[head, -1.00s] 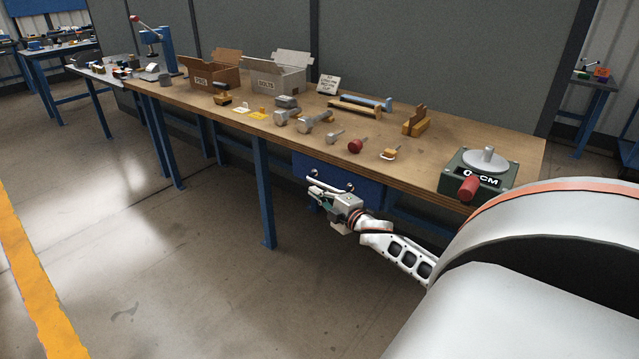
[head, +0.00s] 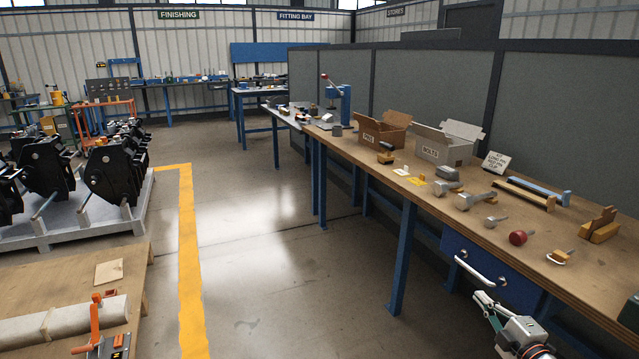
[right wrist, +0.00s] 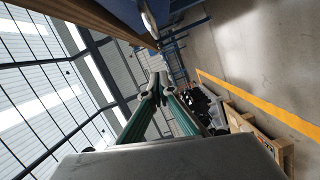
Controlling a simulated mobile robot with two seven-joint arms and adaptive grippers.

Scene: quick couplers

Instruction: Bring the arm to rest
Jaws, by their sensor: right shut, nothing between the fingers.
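My right gripper (head: 486,304) is at the lower right of the head view, in front of and below the bench top. Its fingers are shut and empty. In the right wrist view its green-sided fingers (right wrist: 158,84) meet at the tips. The blue drawer (head: 478,250) under the bench, with its pale bar handle (head: 482,268), is just above and behind the gripper. The gripper looks apart from the handle. My left gripper is in neither view.
The wooden bench (head: 390,180) carries a pins box (head: 380,135), a bolts box (head: 440,150), several couplers and tools, and a red-knobbed piece (head: 518,238). Open floor (head: 290,270) lies left of the bench. A pallet of black machines (head: 110,175) and a low wooden table (head: 60,285) stand at left.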

